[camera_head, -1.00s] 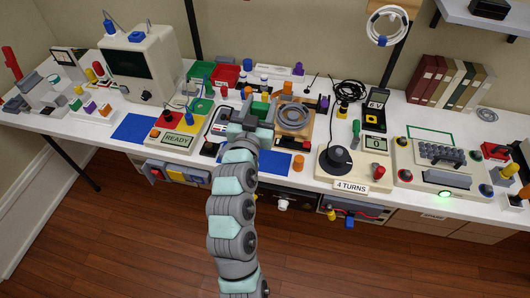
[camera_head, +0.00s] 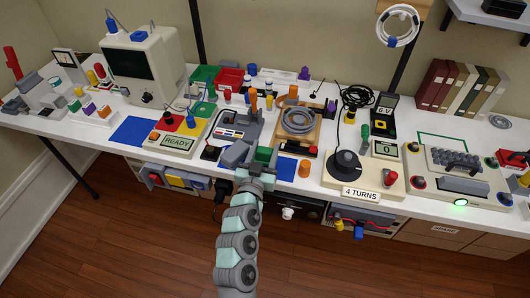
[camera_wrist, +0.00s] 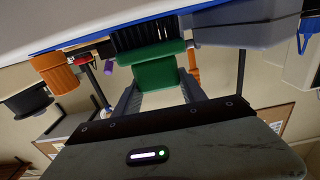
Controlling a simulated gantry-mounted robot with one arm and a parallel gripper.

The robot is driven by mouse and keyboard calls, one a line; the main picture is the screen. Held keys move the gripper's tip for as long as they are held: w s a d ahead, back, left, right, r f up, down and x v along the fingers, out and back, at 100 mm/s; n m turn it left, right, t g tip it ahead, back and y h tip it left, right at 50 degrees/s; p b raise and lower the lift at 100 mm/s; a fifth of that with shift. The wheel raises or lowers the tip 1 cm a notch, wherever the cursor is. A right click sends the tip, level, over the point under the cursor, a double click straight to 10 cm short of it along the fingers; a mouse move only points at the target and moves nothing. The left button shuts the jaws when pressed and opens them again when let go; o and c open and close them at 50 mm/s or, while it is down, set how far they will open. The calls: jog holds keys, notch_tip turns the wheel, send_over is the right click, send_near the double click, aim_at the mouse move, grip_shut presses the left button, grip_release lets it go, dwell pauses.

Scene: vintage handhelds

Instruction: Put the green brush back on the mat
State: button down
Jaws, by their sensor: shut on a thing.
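The green brush (camera_wrist: 158,73), with black bristles (camera_wrist: 145,35), is held between the two fingers of my gripper (camera_wrist: 162,92) in the wrist view. In the head view my gripper (camera_head: 262,168) is at the table's front edge, with the green brush (camera_head: 266,154) at its tip. A blue mat (camera_head: 287,170) lies just right of the brush, partly hidden by my gripper; its blue edge also shows in the wrist view (camera_wrist: 75,43). I cannot tell whether the brush touches the mat. A second blue mat (camera_head: 132,130) lies clear farther left.
A grey block (camera_head: 235,154) stands close left of the brush, and an orange cylinder (camera_head: 304,168) stands to its right. A handheld console (camera_head: 230,132) lies behind. A wooden tray with a coiled grey ring (camera_head: 299,119) and a dial box (camera_head: 345,165) are nearby.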

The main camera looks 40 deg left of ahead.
jog(key=shift+w, duration=0.1)
jog(key=shift+f, duration=0.15)
jog(key=c, duration=0.7)
grip_release()
jog(key=shift+o, duration=0.2)
jog(key=shift+r, duration=0.3)
jog(key=p+v, duration=0.3)
jog(key=v, duration=0.9)
